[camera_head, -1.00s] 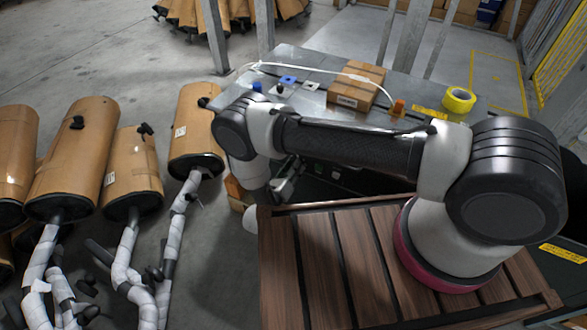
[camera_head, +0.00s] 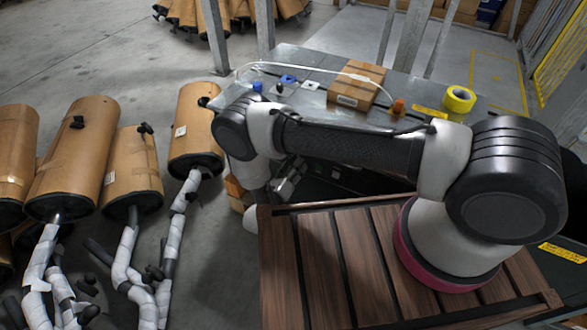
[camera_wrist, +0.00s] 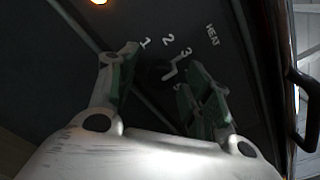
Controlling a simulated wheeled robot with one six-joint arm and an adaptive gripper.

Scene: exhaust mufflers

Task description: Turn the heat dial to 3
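In the wrist view, the dark heat dial (camera_wrist: 158,74) sits on a black panel, with white marks 1, 2, 3 and the word HEAT (camera_wrist: 212,36) above and right of it. A white bracket-shaped line shows beside the dial toward the 3; I cannot tell where the dial points. My gripper (camera_wrist: 160,66) is open, one finger left of the dial and one right of it, with gaps visible. In the head view my gripper (camera_head: 288,182) is low at the machine's front, and the dial is hidden there.
A grey machine top (camera_head: 420,98) carries a cardboard box (camera_head: 356,88), yellow tape (camera_head: 458,99) and an orange part (camera_head: 398,105). A slatted wooden deck (camera_head: 330,265) lies under my arm. Brown mufflers (camera_head: 75,155) stand at left. A dark handle (camera_wrist: 300,105) is at the wrist view's right.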

